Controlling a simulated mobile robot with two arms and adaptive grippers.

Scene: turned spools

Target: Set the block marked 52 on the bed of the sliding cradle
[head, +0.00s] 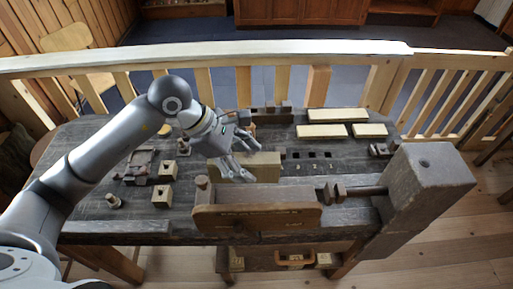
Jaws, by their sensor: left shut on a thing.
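My left gripper (244,160) comes in from the left and is over the middle of the workbench. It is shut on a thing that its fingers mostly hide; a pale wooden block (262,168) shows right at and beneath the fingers. I cannot tell exactly where the fingers touch it. No number can be read on any block, so I cannot tell which is marked 52. A dark wooden assembly (137,166) at the left of the bench may be the sliding cradle, but this is unclear. My right gripper is out of view.
Small pale blocks (167,171) and (162,196) stand left of the gripper, with a small turned piece (113,201) further left. Pale boards (322,131) lie at the back right. A wooden vise (258,218) lines the front edge. A railing (300,48) runs behind the bench.

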